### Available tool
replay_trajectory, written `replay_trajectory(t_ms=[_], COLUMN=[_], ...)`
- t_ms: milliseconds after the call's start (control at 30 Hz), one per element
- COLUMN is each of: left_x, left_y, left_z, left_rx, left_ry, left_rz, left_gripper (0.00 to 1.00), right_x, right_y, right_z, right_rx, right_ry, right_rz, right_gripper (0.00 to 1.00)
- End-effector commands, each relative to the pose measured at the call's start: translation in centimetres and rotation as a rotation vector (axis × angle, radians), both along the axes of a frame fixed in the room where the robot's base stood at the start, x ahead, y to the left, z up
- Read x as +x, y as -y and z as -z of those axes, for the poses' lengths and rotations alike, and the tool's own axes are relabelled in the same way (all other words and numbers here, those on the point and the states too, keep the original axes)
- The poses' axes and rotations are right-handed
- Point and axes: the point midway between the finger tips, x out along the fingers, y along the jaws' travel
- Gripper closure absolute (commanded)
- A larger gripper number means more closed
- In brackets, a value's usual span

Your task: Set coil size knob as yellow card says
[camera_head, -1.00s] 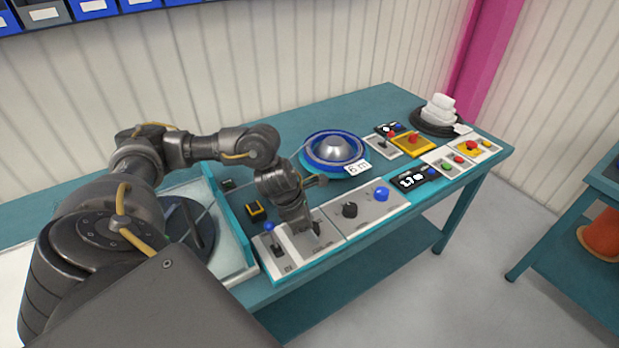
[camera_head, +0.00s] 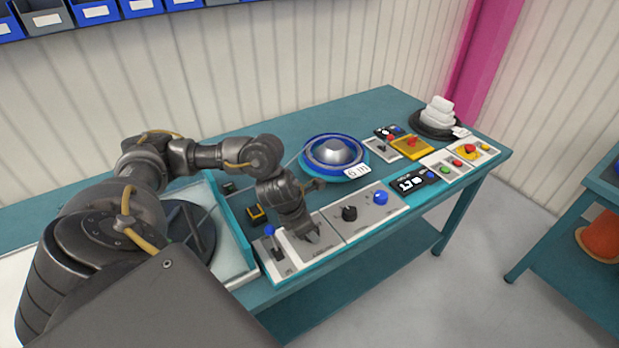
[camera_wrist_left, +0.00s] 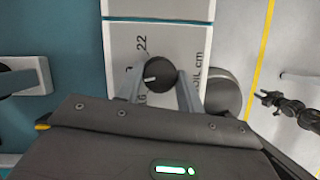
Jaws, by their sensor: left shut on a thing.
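The coil size knob (camera_wrist_left: 158,72) is a round dark knob with a white pointer line on a pale panel (camera_wrist_left: 122,40). The left wrist view shows "22", part of "16" and "cm" printed around it. My left gripper (camera_wrist_left: 160,84) is shut on this knob, a finger on either side. The pointer is aimed left and slightly down in that view. In the head view my left gripper (camera_head: 312,236) is down at the front panel and hides the knob. I cannot make out a yellow card with readable writing.
A blue reel (camera_head: 334,153) with a white tag stands behind. A yellow panel with a red button (camera_head: 411,146) is farther right.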

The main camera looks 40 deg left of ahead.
Motion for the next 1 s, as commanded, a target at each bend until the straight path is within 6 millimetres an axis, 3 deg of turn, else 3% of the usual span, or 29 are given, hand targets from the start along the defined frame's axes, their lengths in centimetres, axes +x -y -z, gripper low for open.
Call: replay_trajectory(t_ms=[700,1000], left_x=[-0.1,0.0], left_y=[0.4,0.4], left_z=[-0.7,-0.4], left_rx=[0.0,0.0], left_ry=[0.0,0.001], left_rz=[-0.641,-0.798], left_gripper=[0.86,0.86], right_x=[0.0,0.0], right_y=[0.3,0.3], right_z=[-9.8,-12.3], right_rx=[-0.004,-0.003], right_ry=[0.0,0.0], right_rz=[-0.001,-0.001], right_gripper=[0.64,0.64])
